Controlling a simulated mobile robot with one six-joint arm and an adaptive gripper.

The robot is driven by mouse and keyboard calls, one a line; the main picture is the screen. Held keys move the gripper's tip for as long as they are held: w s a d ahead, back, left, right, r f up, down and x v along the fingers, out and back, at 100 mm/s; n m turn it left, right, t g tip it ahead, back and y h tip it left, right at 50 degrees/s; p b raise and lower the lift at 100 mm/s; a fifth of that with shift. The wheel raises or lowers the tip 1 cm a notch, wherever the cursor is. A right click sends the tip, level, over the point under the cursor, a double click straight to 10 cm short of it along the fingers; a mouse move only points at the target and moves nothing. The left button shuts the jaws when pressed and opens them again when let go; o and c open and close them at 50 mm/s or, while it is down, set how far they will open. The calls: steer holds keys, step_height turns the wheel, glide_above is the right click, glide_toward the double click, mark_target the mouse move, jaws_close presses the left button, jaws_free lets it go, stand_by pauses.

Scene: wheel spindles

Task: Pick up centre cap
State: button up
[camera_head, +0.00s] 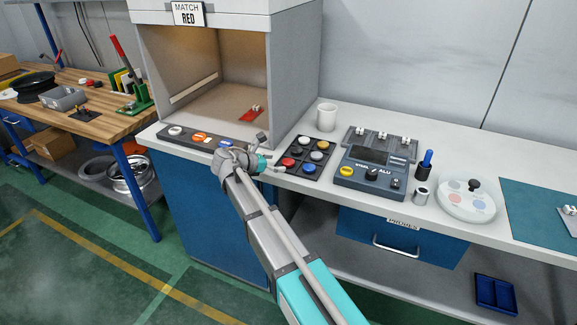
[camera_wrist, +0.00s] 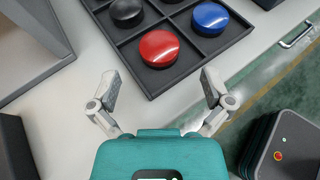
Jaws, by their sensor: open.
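Several round centre caps sit in a black compartment tray (camera_head: 294,173) on the white counter. A glossy red cap (camera_wrist: 160,47) lies in a near compartment, with a blue cap (camera_wrist: 210,18) to its right and a black cap (camera_wrist: 126,10) behind it in the wrist view. The red cap also shows in the head view (camera_head: 288,162). My gripper (camera_wrist: 160,84) is open and empty, its two fingers spread apart just short of the tray's near edge, with the red cap ahead between them. In the head view my gripper (camera_head: 277,168) is beside the tray's left corner.
A light booth (camera_head: 205,85) with a "MATCH RED" sign (camera_head: 188,14) stands left of the tray, with a red piece (camera_head: 250,114) inside. A white cup (camera_head: 327,117) stands behind the tray. A grey gauge unit (camera_head: 372,175) is right of it. A control strip (camera_head: 205,138) lies left.

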mark_target(283, 163)
steer(key=shift+b+x, duration=0.35)
steer(key=shift+x, duration=1.15)
steer(key=c, duration=1.2)
steer(key=shift+r, duration=0.1)
steer(key=shift+c, duration=0.2)
step_height(283, 163, up, 3)
steer(key=p, duration=0.3)
steer(key=s+d+r+p, duration=0.1)
steer(key=s+r+p, duration=0.2)
steer(key=s, duration=0.1)
steer(key=s+r+p, duration=0.3)
steer(key=s, duration=0.2)
steer(key=s+d+r+p, duration=0.1)
steer(key=s+r+p, duration=0.2)
steer(key=s+p, duration=0.1)
steer(key=shift+s+d+r, duration=0.35)
steer(key=shift+s+d, duration=0.05)
